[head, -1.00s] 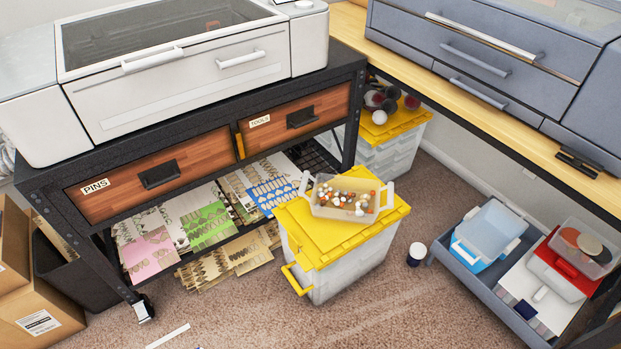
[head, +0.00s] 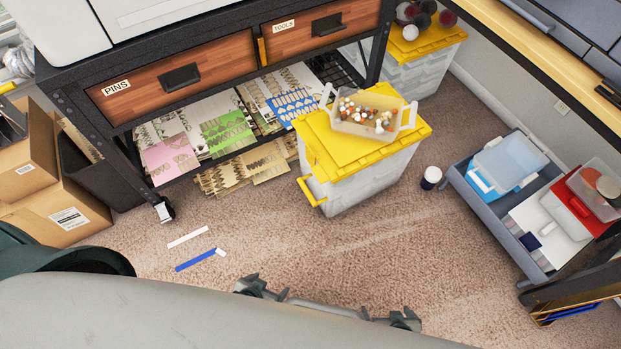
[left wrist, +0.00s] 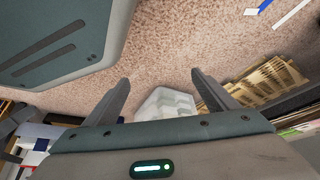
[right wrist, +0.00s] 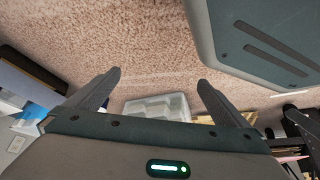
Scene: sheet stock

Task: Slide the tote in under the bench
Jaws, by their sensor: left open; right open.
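The tote (head: 372,182) is a clear box with a yellow lid and yellow handle. It stands upright on the carpet, in front of the black-framed unit. A clear bin of small balls (head: 362,116) sits on its lid. A wood-topped bench (head: 551,82) runs along the right wall. My left gripper (head: 260,288) and right gripper (head: 400,318) are low in the head view, apart from the tote, partly hidden by my arm. Both are open and empty. The tote's clear body shows between the fingers in the left wrist view (left wrist: 165,103) and right wrist view (right wrist: 157,106).
The black-framed unit (head: 50,77) has PINS and TOOLS drawers above a shelf of patterned sheets. Another yellow-lidded tote (head: 425,70) stands behind. A grey tray (head: 477,205), a small jar (head: 430,178), cardboard boxes (head: 80,205) and strips (head: 195,259) border clear carpet.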

